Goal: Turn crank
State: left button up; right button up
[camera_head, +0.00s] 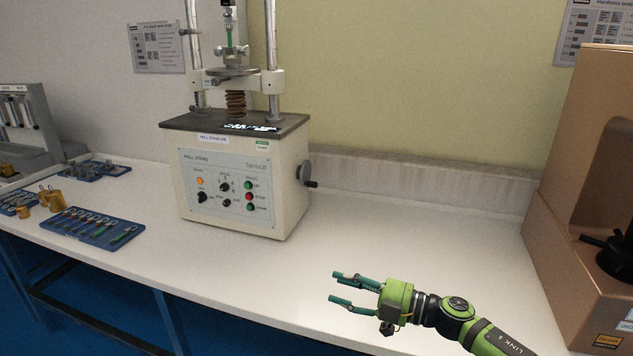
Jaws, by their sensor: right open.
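The crank (307,176) is a small grey handwheel with a dark handle, on the right side of the cream pull stand (240,177). The stand has a dark top, two metal columns and a front panel with knobs and coloured buttons. My right gripper (342,287) is green with teal fingers. It is open and empty over the front of the white bench, below and to the right of the crank and apart from it. Its fingers point left. My left gripper is not in view.
A large brown tester (548,215) stands at the right end of the bench (420,235). Blue trays with tools (92,228) and brass weights (50,198) lie at the left. The bench between the pull stand and the brown tester is clear.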

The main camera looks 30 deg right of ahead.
aim_at(306, 170)
jog(key=i+l, duration=1.1)
jog(key=i, duration=0.05)
